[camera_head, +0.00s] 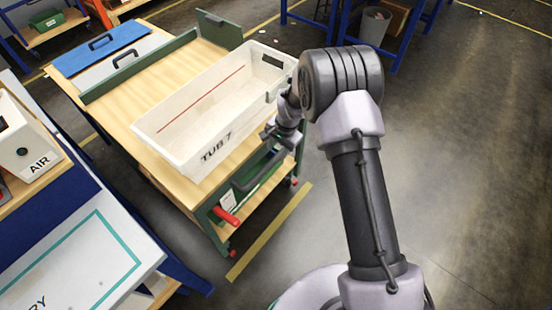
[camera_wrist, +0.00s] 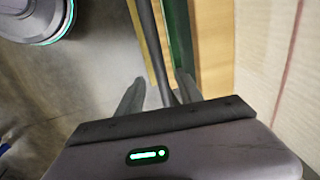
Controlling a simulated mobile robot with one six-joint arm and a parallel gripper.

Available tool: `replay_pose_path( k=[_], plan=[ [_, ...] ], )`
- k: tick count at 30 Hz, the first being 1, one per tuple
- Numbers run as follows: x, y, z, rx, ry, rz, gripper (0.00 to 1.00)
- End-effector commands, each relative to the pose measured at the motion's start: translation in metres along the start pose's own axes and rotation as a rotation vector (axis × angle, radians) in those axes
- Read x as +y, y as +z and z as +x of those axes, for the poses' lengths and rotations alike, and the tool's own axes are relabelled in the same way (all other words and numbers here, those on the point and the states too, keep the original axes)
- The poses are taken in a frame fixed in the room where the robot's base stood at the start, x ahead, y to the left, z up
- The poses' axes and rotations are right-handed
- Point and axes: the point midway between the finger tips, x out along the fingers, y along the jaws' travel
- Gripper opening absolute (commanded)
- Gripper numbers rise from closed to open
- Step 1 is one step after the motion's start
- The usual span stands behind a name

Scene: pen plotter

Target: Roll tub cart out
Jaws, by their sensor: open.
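The tub cart (camera_head: 118,118) has a wooden top, a green frame and small red-hubbed wheels. A white tub (camera_head: 180,135) marked "TUB 7" sits on its top. A dark handle bar (camera_head: 262,170) runs along the cart's near right side. My gripper (camera_head: 272,133) is at the far end of this bar, beside the tub. In the wrist view my gripper (camera_wrist: 158,92) is open, with the dark bar (camera_wrist: 152,45) running between its two fingers. I cannot tell whether the fingers touch it. The tub's wall (camera_wrist: 298,75) is at the right there.
A red lever (camera_head: 228,216) sticks out low at the cart's near corner. A yellow floor line (camera_head: 268,234) runs beside it. A bench with an "AIR" box (camera_head: 28,150) stands close on the left. Blue-legged tables and a grey bin (camera_head: 373,26) stand behind. The floor at right (camera_head: 465,150) is clear.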

Motion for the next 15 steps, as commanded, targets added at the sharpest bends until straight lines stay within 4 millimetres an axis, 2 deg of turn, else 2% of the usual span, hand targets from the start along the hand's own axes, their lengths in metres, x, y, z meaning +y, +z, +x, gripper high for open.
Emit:
replay_pose_path(
  k=[1, 6, 10, 15],
  plan=[
    [0.002, 0.001, 0.018, -0.002, 0.002, 0.0, 0.43],
    [0.001, 0.0, 0.048, 0.0, 0.001, 0.0, 0.43],
    [0.0, 0.0, 0.057, 0.0, 0.0, 0.0, 0.43],
    [0.0, 0.0, 0.058, 0.0, 0.0, 0.0, 0.43]
  ],
)
